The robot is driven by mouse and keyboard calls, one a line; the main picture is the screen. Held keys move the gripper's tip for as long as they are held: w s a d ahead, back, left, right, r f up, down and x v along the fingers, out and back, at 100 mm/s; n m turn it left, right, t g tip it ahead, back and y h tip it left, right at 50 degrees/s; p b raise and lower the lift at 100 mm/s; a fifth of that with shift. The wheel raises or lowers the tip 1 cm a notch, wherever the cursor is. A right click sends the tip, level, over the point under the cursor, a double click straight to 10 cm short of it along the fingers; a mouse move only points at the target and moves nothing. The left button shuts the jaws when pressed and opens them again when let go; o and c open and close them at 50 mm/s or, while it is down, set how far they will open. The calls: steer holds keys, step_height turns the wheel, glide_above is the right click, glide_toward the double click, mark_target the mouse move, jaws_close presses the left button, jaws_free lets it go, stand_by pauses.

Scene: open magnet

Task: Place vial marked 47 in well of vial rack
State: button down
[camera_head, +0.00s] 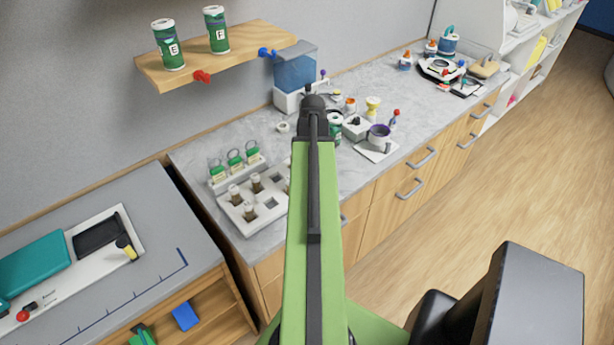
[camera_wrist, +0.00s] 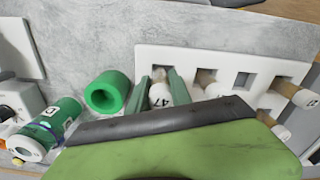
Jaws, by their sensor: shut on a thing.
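The vial marked 47 (camera_wrist: 159,95) has a white cap and a brown body. It sits between the two green fingers of my gripper (camera_wrist: 159,78), which is shut on it. The white vial rack (camera_wrist: 225,62) lies behind the vial in the wrist view, with dark square wells. The vial's far end is by the rack's left edge; I cannot tell whether it is in a well. Other vials stand in the rack to the right (camera_wrist: 207,84). In the head view the rack (camera_head: 236,217) is at the counter's left end, and my arm hides the gripper and vial 47.
A green ring (camera_wrist: 106,92) and a green can (camera_wrist: 52,125) are left of the gripper in the wrist view.

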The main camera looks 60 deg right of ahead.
steer(key=f, duration=0.1)
steer(key=f+b, duration=0.1)
steer(key=f, duration=0.1)
steer(key=shift+w, duration=0.2)
steer(key=shift+a+r, duration=0.1)
steer(key=shift+r, duration=0.2)
steer(key=shift+f, duration=0.1)
steer(key=c, duration=1.6)
jaws_free()
steer(key=shift+w+f, duration=0.1)
steer(key=shift+f, duration=0.05)
steer(key=o, duration=0.4)
steer(key=shift+o, duration=0.2)
steer(key=shift+r, duration=0.2)
step_height(320, 180, up, 12)
steer(key=p, duration=1.2)
steer(key=shift+r, duration=0.15)
